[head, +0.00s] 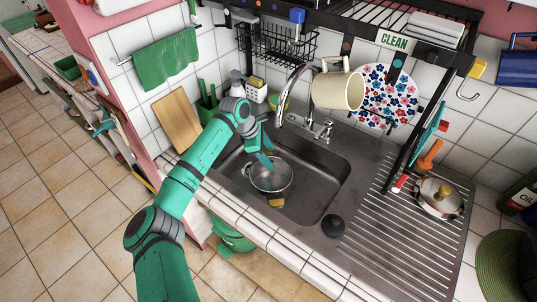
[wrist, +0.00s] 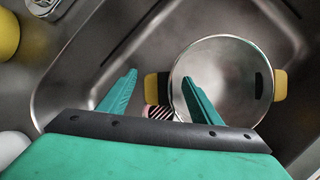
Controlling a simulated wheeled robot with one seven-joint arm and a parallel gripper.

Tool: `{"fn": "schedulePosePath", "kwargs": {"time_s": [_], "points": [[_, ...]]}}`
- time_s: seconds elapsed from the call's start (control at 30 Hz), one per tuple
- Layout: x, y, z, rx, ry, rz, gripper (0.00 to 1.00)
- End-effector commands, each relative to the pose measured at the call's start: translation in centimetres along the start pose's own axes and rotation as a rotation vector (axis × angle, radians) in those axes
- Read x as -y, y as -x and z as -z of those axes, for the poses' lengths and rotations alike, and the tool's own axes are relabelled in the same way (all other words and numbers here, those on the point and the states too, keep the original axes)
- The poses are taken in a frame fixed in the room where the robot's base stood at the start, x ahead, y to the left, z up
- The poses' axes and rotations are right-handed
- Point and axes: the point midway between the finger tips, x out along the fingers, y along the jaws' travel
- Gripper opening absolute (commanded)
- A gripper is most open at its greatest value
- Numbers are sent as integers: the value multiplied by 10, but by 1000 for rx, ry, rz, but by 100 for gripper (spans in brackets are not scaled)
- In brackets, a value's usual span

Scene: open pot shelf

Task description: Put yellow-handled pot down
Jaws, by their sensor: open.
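The yellow-handled pot (head: 271,178) is a steel pot in the sink basin (head: 328,172), upright as far as I can see. One yellow handle (head: 276,202) faces the front of the sink. In the wrist view the pot (wrist: 222,70) shows its empty inside, with a yellow handle at each side. My gripper (head: 263,152) is open at the far side of the pot. In the wrist view its two fingers (wrist: 160,77) stand apart on either side of the left handle (wrist: 151,88), the right finger overlapping the pot's rim. Whether they touch it, I cannot tell.
The faucet (head: 291,105) rises behind the basin. A beige pitcher (head: 337,90) and a floral plate (head: 388,98) are at the back right. A lidded pot (head: 440,197) stands on the ribbed drainboard (head: 390,245). A black round stopper (head: 333,225) sits on the sink's front edge.

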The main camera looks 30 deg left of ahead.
Motion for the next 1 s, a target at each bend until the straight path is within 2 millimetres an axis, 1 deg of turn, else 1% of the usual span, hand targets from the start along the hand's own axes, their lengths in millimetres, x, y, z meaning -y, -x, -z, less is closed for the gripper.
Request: {"fn": "schedulePosePath", "kwargs": {"time_s": [0.17, 0.4, 0.5, 0.6, 0.7, 0.8, 1.0], "points": [[-1, 23, 0, 1, 0, -3, 58], [0, 71, 0, 2, 0, -2, 58], [-1, 88, 0, 1, 0, -3, 58], [-1, 102, 0, 1, 0, -3, 58], [0, 111, 0, 1, 0, -2, 58], [0, 116, 0, 1, 0, -1, 58], [0, 117, 0, 0, 0, 0, 58]]}}
